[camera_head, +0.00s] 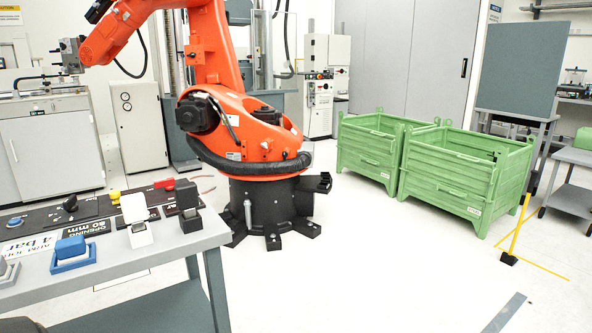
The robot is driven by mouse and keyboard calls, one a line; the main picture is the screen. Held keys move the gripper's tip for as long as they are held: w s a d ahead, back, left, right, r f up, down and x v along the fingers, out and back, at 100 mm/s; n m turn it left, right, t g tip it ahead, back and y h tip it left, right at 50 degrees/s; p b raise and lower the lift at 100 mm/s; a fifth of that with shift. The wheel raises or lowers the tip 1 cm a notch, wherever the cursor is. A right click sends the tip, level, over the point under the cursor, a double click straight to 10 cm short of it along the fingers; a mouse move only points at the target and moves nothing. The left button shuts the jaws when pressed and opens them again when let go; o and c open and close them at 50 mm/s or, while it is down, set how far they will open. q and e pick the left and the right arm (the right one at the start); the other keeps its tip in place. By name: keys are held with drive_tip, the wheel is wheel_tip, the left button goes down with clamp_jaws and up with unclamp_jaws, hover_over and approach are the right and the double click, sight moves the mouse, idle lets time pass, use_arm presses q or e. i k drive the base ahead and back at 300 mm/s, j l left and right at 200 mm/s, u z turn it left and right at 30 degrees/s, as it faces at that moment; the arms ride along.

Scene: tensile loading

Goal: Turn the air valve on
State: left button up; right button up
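A black control panel (84,211) lies on the grey table at the left. A red lever-like part (165,184) sits at the panel's far right end, with a thin reddish hose (205,178) beside it. A small yellow part (114,196) is left of it, and a black knob (70,204) is further left. No part is legibly marked as the air valve, so I cannot tell for sure which one it is or its setting. Neither of my grippers is in view.
On the table (185,241) stand a white switch block (136,219), a black block (187,205) and a blue block (71,252). An orange robot arm (250,130) stands behind. Green crates (465,178) are at the right. The floor (370,260) between is clear.

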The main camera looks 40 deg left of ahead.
sight(168, 184)
drive_tip(key=i+l+u, duration=0.1)
drive_tip(key=i+u, duration=0.2)
drive_tip(key=i, duration=0.15)
drive_tip(key=i+l+u, duration=0.25)
drive_tip(key=i, duration=0.25)
drive_tip(key=i+l+u, duration=0.3)
drive_tip(key=i+j, duration=0.1)
drive_tip(key=i, duration=0.05)
